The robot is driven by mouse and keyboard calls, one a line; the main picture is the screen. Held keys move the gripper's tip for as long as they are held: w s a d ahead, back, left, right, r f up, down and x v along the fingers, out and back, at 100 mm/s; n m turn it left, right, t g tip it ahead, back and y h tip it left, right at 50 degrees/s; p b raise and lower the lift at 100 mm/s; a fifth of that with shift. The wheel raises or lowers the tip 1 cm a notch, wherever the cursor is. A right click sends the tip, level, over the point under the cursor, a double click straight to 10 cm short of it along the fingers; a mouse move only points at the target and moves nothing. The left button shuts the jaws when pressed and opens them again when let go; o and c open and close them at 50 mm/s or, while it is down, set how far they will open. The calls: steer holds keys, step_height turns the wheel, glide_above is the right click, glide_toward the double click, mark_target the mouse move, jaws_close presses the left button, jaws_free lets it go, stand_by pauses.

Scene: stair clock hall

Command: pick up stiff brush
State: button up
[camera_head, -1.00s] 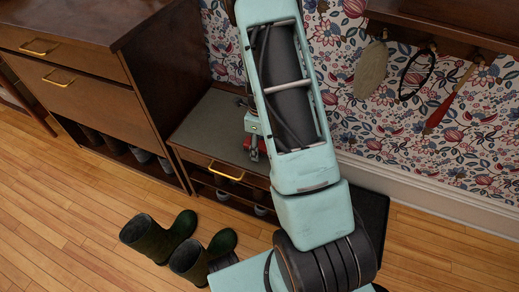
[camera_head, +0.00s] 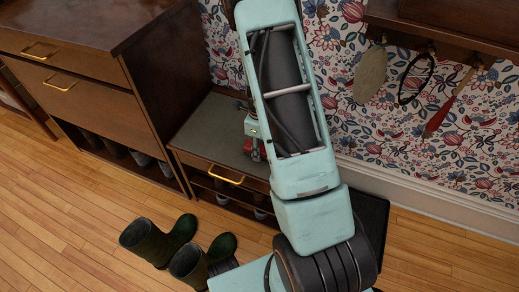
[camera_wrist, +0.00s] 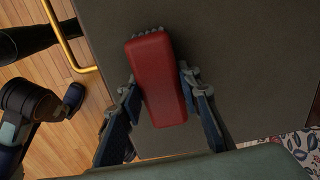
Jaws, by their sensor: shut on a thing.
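The stiff brush (camera_wrist: 158,85) shows in the wrist view as a red block with a row of grey tufts at its far end. My gripper (camera_wrist: 161,98) has one dark finger on each side of it and is shut on it. The grey bench top (camera_wrist: 240,60) lies behind the brush; I cannot tell whether the brush touches it. In the head view, my arm hides most of the gripper, and only a little red shows beside it above the bench (camera_head: 215,122).
A taller brown cabinet (camera_head: 60,75) stands left of the bench. Dark green boots (camera_head: 160,240) stand on the wooden floor in front. A gold handle (camera_wrist: 66,38) edges the bench front.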

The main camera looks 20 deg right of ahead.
step_height(320, 180, up, 2)
steer(key=shift+r+p, duration=0.25)
steer(key=shift+p, duration=0.25)
steer(key=s+a+r+p, duration=0.5)
steer(key=s+a+r, duration=0.4)
steer(key=a+r, duration=0.1)
steer(key=shift+a, duration=0.35)
steer(key=o, duration=0.5)
steer(key=shift+r, duration=0.1)
steer(key=c, duration=0.4)
